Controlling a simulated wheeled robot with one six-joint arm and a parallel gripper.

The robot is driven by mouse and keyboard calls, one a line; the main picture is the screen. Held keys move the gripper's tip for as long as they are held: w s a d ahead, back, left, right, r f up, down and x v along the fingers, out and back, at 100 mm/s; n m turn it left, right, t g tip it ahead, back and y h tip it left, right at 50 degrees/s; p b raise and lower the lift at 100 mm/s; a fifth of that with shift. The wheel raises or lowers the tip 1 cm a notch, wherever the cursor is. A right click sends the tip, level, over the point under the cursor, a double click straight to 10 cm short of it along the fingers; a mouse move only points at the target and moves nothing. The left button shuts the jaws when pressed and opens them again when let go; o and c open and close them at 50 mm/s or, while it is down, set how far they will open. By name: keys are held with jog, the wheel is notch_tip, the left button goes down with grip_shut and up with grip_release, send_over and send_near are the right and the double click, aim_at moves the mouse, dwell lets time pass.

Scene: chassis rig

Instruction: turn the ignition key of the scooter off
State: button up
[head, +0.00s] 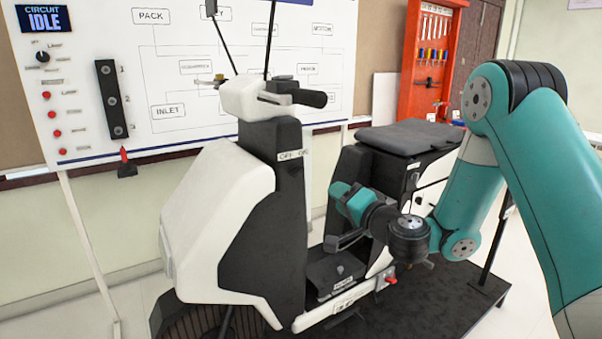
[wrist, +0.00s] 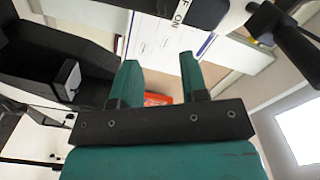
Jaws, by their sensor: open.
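The scooter (head: 215,200) is white and black and stands upright on a dark platform. Its "OFF ON" ignition label (head: 292,155) is on the dark steering column, below the handlebar. Part of the label (wrist: 180,12) also shows at the top edge of the wrist view. I cannot make out the ignition key in either view. My gripper (head: 343,196) is behind the column, between it and the seat, apart from the label. In the wrist view my gripper (wrist: 157,60) has its two teal fingers spread, with nothing held between them.
The handlebar grip (head: 310,98) juts out above the label. The black seat (head: 410,136) stands right of my gripper, and the footwell (head: 335,272) lies below. A whiteboard panel (head: 175,60) with an "IDLE" display (head: 42,18) stands behind. An orange tool cabinet (head: 428,60) is at the back.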

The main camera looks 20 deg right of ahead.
jog(key=p, duration=1.1)
send_near(299, 173)
jog(key=p+x, duration=0.5)
jog(key=x, duration=0.2)
jog(key=shift+w+a+r, duration=0.1)
jog(key=shift+w+a, duration=0.05)
jog(key=shift+w, duration=0.2)
jog(key=shift+w+a+p, duration=0.15)
jog(key=shift+w+p, duration=0.2)
jog(key=shift+w, duration=0.35)
grip_shut()
